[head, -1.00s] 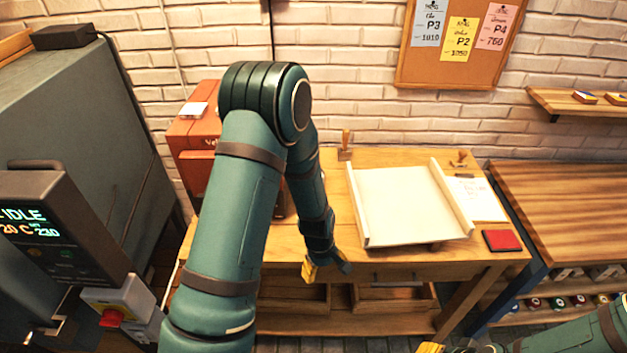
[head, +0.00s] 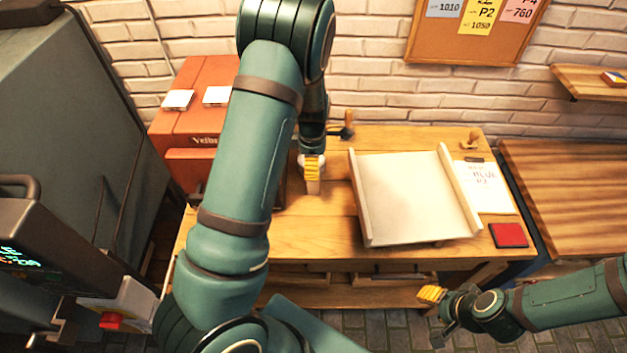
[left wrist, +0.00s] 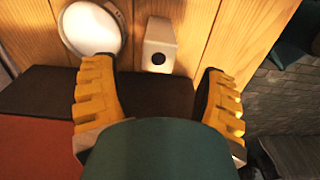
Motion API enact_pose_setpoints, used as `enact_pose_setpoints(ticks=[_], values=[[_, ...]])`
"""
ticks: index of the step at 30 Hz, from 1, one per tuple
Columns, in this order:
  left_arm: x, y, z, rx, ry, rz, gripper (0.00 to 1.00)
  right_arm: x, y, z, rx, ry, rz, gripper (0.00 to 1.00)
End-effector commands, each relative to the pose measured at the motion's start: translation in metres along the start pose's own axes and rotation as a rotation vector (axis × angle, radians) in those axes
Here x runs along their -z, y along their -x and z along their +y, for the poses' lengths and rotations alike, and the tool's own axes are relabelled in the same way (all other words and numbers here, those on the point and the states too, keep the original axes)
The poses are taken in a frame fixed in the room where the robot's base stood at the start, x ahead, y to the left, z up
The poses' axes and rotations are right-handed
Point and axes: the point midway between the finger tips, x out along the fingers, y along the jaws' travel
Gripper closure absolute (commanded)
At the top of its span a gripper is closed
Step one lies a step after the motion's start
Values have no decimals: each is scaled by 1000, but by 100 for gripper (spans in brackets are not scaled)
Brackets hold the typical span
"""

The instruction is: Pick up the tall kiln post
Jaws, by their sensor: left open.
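The tall kiln post appears to be the pale beige square block with a dark round hole in its top (left wrist: 160,35), in the left wrist view. It stands on the wooden table, ahead of and between the fingertips of my open left gripper (left wrist: 160,85), apart from both. In the head view, my left gripper (head: 312,163) points down over the table's left part. A pale piece of the post (head: 313,187) shows just below its yellow finger; the rest is hidden. My right gripper (head: 437,312) hangs in front of the table at lower right, and its opening is unclear.
A white round vessel (left wrist: 92,28) stands left of the post.

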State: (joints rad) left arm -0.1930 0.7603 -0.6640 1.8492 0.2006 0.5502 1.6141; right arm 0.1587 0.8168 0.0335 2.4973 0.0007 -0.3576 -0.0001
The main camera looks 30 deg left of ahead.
Motion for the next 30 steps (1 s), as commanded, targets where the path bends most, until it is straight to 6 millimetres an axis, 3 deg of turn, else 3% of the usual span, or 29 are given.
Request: enact_pose_setpoints(ticks=[3, 10, 18, 29, 30], values=[[0, -16, 0, 1, 0, 1, 27, 0, -1, 0, 0, 0, 0, 53], [0, -31, 0, 0, -1, 0, 27, 0, -1, 0, 0, 0, 1, 53], [-2, -68, 0, 1, -2, 1, 27, 0, 0, 0, 0, 1, 1, 53], [-3, -76, 1, -2, -3, -1, 26, 0, 0, 0, 0, 1, 1, 53], [-2, -76, 1, -2, -3, -1, 40, 0, 0, 0, 0, 1, 1, 53]])
